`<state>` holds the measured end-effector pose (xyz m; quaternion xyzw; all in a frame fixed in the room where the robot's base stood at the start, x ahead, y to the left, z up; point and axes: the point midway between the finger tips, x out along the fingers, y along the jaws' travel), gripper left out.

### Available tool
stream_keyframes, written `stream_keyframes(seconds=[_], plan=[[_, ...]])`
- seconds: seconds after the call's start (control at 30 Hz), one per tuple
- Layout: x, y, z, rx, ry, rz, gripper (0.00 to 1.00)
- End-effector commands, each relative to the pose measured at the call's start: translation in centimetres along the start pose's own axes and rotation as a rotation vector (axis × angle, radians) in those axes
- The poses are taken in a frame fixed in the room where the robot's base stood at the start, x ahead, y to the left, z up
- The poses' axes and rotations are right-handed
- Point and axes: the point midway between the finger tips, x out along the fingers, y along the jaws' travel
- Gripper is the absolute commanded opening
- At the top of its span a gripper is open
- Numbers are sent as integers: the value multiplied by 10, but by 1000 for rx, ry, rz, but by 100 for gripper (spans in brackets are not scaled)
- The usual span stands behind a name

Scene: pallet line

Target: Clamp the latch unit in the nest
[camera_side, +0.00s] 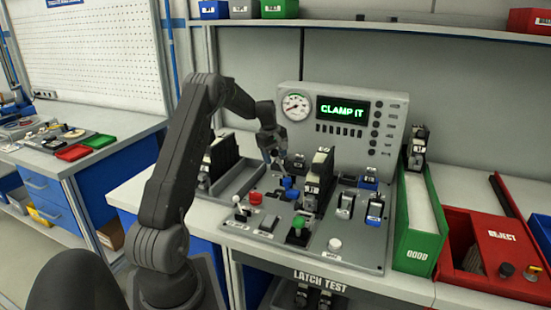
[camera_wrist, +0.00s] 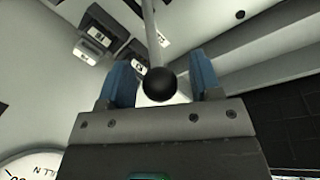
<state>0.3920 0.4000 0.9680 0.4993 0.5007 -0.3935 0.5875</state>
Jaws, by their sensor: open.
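A tall dark latch unit (camera_side: 318,178) with a pale labelled top stands upright near the middle of the grey test panel (camera_side: 365,262). The nest around its foot cannot be made out clearly. My gripper (camera_side: 277,158) is over the panel, left of the unit, in the side view. In the wrist view, my gripper (camera_wrist: 160,82) has its blue fingertips apart. A black ball knob (camera_wrist: 160,86) on a grey rod (camera_wrist: 151,38) shows between them, with gaps on both sides. Whether this rod belongs to the clamp cannot be told.
The gauge console (camera_side: 342,125) behind reads "CLAMP IT". Dark units stand in a rack (camera_side: 240,186) at left. A green GOOD bin (camera_side: 419,245) and red REJECT bin (camera_side: 498,250) are at right. Several buttons and switches crowd the panel, including a green knob (camera_side: 299,222).

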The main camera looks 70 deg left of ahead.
Motion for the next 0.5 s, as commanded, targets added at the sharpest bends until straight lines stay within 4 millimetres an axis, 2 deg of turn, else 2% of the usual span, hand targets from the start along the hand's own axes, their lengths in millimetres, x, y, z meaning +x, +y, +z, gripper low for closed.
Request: stream_keyframes(seconds=[0.13,0.43,0.5], plan=[[11,0,0,1,-1,-1,58],[13,0,0,1,0,0,58],[13,0,0,1,0,0,54]])
